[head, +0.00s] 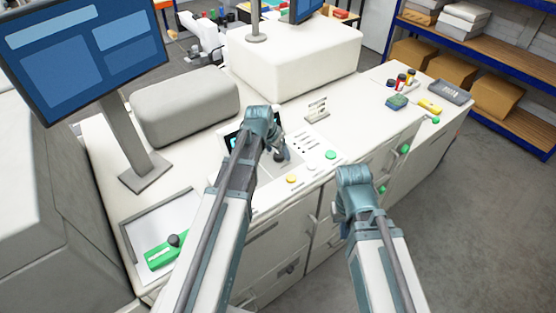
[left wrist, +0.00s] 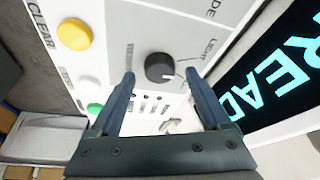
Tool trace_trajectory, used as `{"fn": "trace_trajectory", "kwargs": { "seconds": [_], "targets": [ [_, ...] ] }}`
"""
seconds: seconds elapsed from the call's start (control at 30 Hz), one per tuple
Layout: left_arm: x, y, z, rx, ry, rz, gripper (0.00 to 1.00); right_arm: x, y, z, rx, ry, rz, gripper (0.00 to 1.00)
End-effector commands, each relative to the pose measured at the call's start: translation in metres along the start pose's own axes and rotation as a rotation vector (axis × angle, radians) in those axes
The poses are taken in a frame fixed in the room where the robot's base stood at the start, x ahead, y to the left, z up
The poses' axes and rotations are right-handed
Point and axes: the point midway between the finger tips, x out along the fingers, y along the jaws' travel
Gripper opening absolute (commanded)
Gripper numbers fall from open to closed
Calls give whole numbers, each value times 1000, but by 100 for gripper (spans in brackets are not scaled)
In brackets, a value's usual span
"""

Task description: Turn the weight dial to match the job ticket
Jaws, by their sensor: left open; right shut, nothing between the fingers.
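The black round weight dial (left wrist: 160,67) sits on the white control panel (left wrist: 125,35) in the left wrist view. A light pointer mark on it points right, near the word LIGHT. My left gripper (left wrist: 160,76) is open, with one finger on each side of the dial; I cannot tell whether they touch it. In the head view my left gripper (head: 277,152) is over the panel. My right gripper (head: 354,177) is shut and empty in front of the counter, its fingertips hard to make out. A small white printed stand (head: 317,108), possibly the job ticket, is unreadable.
A yellow button (left wrist: 74,34) marked CLEAR and a green button (left wrist: 95,108) are on the panel. A lit screen (left wrist: 272,85) shows letters like READ. A tray (head: 128,222) holds a green object at left.

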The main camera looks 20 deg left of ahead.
Motion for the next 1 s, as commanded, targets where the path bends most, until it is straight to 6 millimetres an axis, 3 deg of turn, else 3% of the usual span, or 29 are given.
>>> {"fn": "trace_trajectory", "kwargs": {
  "seconds": [0.1,0.4,0.83,1.0],
  "targets": [
    [12,0,0,0,0,0,81,11,-1,-1,0,0,0,0],
    [11,0,0,0,0,0,81,10,-1,-1,0,0,0,0],
    [11,0,0,0,0,0,4,10,-1,-1,0,0,0,0],
    [11,1,0,-15,-1,-6,0,10,-1,-1,0,0,0,0]
  ]
}}
